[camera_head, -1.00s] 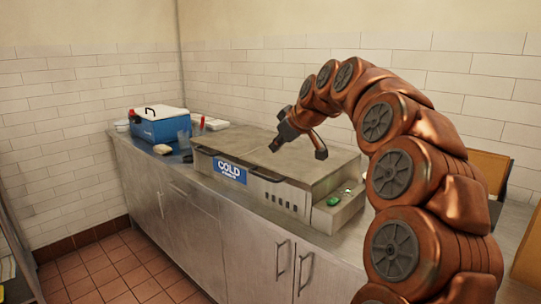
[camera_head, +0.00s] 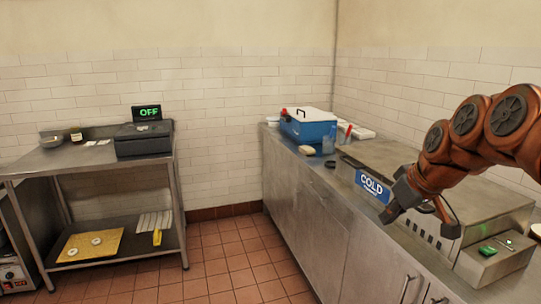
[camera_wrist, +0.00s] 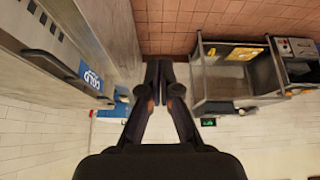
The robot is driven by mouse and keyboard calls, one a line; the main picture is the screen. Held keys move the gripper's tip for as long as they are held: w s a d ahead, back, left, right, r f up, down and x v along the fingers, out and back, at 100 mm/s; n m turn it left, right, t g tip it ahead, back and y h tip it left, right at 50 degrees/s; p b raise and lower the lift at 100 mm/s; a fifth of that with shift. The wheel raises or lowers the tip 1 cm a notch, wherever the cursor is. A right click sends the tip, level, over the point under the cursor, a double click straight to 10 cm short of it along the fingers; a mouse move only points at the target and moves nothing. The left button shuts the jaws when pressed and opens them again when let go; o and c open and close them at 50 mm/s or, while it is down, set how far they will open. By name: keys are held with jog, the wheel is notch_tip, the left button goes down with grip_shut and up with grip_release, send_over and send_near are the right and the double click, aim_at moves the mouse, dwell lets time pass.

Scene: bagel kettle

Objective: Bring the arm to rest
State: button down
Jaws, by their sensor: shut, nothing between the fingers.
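My gripper (camera_head: 387,219) is at the end of my copper-coloured arm, in front of the steel unit with the COLD label (camera_head: 374,186), at the right in the head view. It hangs over the front edge of the counter and points down and to the left. In the wrist view the two fingers of my gripper (camera_wrist: 159,75) come together at the tips with nothing between them. The COLD label also shows at the left in the wrist view (camera_wrist: 90,76). Part of the unit's front is hidden behind my arm.
A blue cooler (camera_head: 309,128) stands on the steel counter (camera_head: 300,185). A steel table (camera_head: 95,159) at the left holds a device with an OFF display (camera_head: 149,113). A yellow board (camera_head: 90,245) lies on its lower shelf. Tiled floor (camera_head: 230,260) lies open between them.

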jog(key=s+a+f+m+g+p, duration=0.1)
jog(key=s+f, duration=0.3)
jog(key=s, duration=0.6)
jog(key=s+a+f+m+g+h+p, duration=0.1)
jog(key=s+a+f+g+p, duration=0.2)
jog(key=s, duration=0.8)
jog(key=s+a+f+m+g+h+p, duration=0.1)
jog(key=s+f, duration=0.4)
jog(key=s, duration=0.5)
jog(key=shift+s+a+m+g+p, duration=0.25)
jog(key=shift+a+m+g+p, duration=0.35)
jog(key=shift+a+g, duration=0.5)
jog(key=shift+d+f, duration=0.1)
